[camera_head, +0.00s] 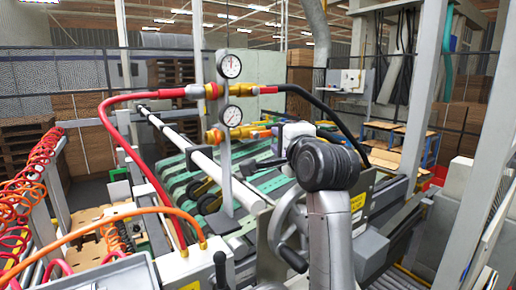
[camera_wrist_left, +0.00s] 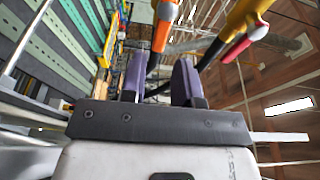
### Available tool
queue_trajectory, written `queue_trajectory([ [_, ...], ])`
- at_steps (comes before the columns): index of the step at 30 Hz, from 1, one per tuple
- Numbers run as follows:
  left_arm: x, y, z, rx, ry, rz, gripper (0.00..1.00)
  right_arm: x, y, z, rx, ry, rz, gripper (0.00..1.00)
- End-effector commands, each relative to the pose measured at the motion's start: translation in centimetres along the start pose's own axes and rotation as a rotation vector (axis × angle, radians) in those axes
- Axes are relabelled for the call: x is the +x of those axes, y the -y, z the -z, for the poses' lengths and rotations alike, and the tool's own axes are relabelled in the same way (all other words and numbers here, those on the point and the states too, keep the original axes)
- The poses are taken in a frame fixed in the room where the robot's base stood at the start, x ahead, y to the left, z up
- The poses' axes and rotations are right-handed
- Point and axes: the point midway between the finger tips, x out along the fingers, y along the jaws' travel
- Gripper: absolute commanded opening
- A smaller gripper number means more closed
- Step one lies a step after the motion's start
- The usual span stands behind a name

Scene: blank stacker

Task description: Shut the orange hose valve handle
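The orange valve handle (camera_wrist_left: 164,26) shows at the top of the left wrist view, in line with the gap between my left gripper's purple fingers (camera_wrist_left: 160,68). The fingers stand apart with nothing gripped between them; the handle appears just beyond their tips. In the head view the orange handle (camera_head: 256,133) is on the lower brass valve, right of the lower gauge (camera_head: 231,116). My left gripper (camera_head: 277,139) is just right of and below it, its fingers small and partly hidden. My right gripper is in neither view.
An upper valve with a red handle (camera_head: 268,90) sits above, and its red handle (camera_wrist_left: 236,48) also shows in the wrist view. A black hose (camera_head: 335,115) curves right of the valves. A red hose (camera_head: 115,130) runs left. A gauge post (camera_head: 226,175) stands close by.

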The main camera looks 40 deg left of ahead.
Motion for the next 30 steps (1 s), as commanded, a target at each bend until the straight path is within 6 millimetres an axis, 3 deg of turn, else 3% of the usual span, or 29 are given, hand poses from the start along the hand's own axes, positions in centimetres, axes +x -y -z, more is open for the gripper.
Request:
queue_trajectory([
  [21,4.9,0.2,-0.1,0.002,0.002,0.001,0.29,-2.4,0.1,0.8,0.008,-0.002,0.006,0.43],
  [30,4.8,-0.4,-0.1,0.183,0.001,-0.048,0.29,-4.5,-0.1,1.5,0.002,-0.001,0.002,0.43],
])
